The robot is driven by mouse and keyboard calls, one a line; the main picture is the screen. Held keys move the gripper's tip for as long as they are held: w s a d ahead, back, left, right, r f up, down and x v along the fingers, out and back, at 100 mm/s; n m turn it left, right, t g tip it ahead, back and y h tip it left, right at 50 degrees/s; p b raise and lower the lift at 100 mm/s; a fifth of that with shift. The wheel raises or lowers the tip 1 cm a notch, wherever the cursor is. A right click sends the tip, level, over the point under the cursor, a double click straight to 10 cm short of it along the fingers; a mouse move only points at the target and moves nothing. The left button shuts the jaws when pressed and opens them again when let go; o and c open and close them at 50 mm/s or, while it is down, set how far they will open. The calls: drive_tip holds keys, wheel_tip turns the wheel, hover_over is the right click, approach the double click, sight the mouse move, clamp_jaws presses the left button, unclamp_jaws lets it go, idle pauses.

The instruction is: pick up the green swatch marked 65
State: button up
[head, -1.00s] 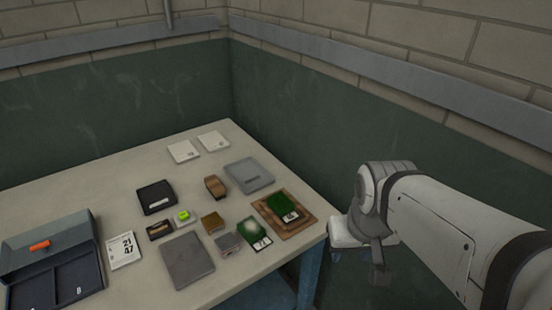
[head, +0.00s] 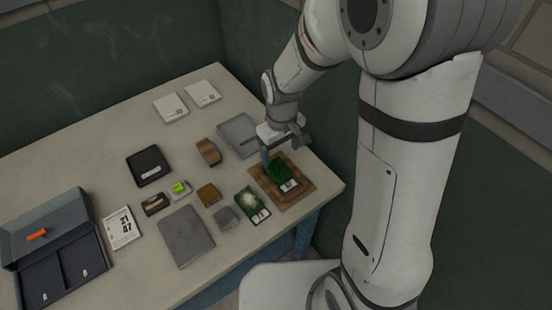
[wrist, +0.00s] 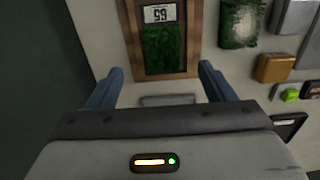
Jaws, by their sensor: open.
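The green swatch marked 65 (wrist: 163,48) lies on a brown wooden board (wrist: 193,40) in the wrist view, its white label upside down in that picture. In the head view the green swatch (head: 279,170) lies on the board (head: 302,195) near the table's right corner. My gripper (wrist: 157,84) is open and empty, its blue fingers spread wide. The swatch shows beyond and between the fingertips, apart from them. In the head view my gripper (head: 284,150) hovers close to the swatch's far end and partly covers that area.
A second green swatch with a pale patch (head: 249,202) lies left of the board. A grey slab (head: 236,136) lies behind my gripper. Small blocks, a black tray (head: 148,166), a date card (head: 121,228) and a compartment box (head: 60,262) stand further left.

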sight(281, 172)
drive_tip(key=f, duration=0.4)
drive_tip(key=s+f+p, duration=0.1)
drive_tip(key=f, duration=0.2)
drive_tip(key=shift+d, duration=0.1)
drive_tip(key=c, duration=1)
